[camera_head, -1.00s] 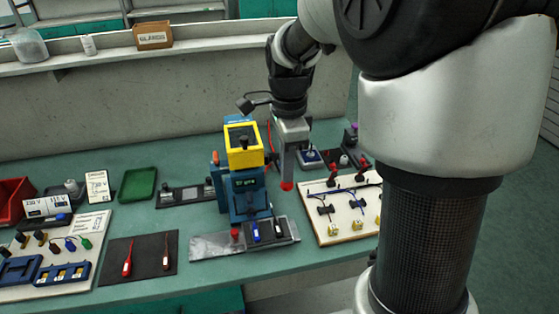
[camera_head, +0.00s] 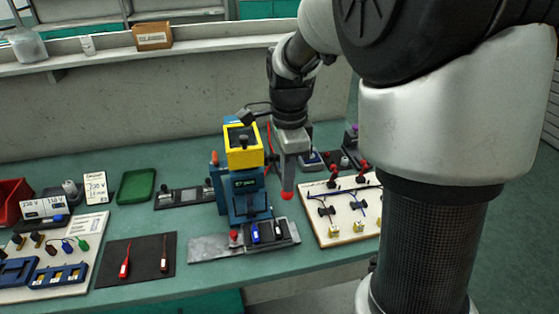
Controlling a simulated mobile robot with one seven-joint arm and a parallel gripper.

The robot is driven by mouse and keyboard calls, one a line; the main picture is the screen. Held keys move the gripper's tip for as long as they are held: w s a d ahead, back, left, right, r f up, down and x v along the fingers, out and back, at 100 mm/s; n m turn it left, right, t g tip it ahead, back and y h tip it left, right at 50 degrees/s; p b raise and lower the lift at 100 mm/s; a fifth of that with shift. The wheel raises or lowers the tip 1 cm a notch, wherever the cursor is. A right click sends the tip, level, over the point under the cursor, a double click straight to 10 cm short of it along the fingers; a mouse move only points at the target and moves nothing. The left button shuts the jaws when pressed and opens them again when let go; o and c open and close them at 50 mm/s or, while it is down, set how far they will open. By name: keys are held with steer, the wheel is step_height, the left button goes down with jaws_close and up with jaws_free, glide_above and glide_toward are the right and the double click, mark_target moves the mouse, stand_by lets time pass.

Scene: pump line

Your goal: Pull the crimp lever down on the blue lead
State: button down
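The crimp press (camera_head: 240,195) is a blue upright body with a yellow head (camera_head: 243,150) and a small lit display, in the middle of the bench. A red knob (camera_head: 287,195), apparently the lever's end, is at its right side. My gripper (camera_head: 287,185) points down with its fingertips at this knob. Whether the fingers are shut around the knob or only press on it is too small to tell. At the press's foot, a small blue-and-white piece, apparently the blue lead (camera_head: 255,234), sits on a black holder (camera_head: 267,243). The lever's arm is mostly hidden.
A white board (camera_head: 335,228) with leads and yellow blocks lies right of the press. A green tray (camera_head: 136,187) stands farther back. A red button (camera_head: 234,235) is by the press's foot.

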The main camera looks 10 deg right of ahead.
mark_target(287, 194)
steer(key=shift+s+f+b, duration=0.15)
steer(key=shift+f+b, duration=0.15)
steer(key=shift+f, duration=0.55)
steer(key=shift+f+b, duration=0.55)
steer(key=shift+f, duration=0.45)
steer(key=shift+f+b, duration=0.4)
steer(key=shift+f, duration=0.15)
steer(key=shift+r, duration=0.1)
step_height(287, 194, up, 12)
steer(key=w+p, duration=0.2)
steer(key=p, duration=0.9)
steer(key=shift+w, duration=0.15)
